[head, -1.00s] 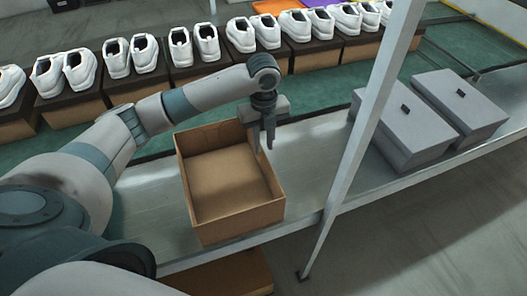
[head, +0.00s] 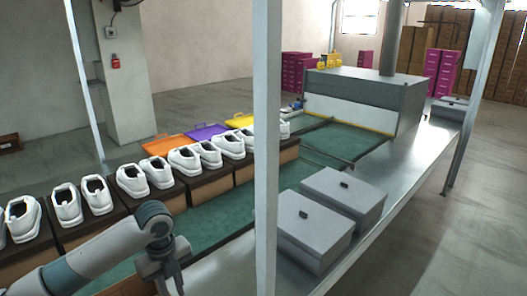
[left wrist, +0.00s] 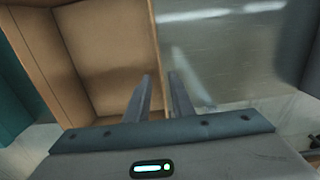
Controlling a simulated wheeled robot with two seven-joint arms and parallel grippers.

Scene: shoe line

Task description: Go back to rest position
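My left arm comes in at the bottom left of the head view, with the left gripper (head: 165,270) low over the line. In the left wrist view the two fingers of the left gripper (left wrist: 160,80) stand apart with a gap between them. They are beside the right wall of an open, empty-looking cardboard box (left wrist: 100,50); I cannot tell whether they touch it. Most of this box is out of the head view. My right gripper is in neither view.
White shoes (head: 131,180) stand in pairs on boxes along the green belt (head: 215,206). Two grey lidded boxes (head: 312,222) sit on the metal table. A white post (head: 267,120) rises in front. A grey machine (head: 365,98) stands farther back. Orange, purple and yellow trays lie behind the shoes.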

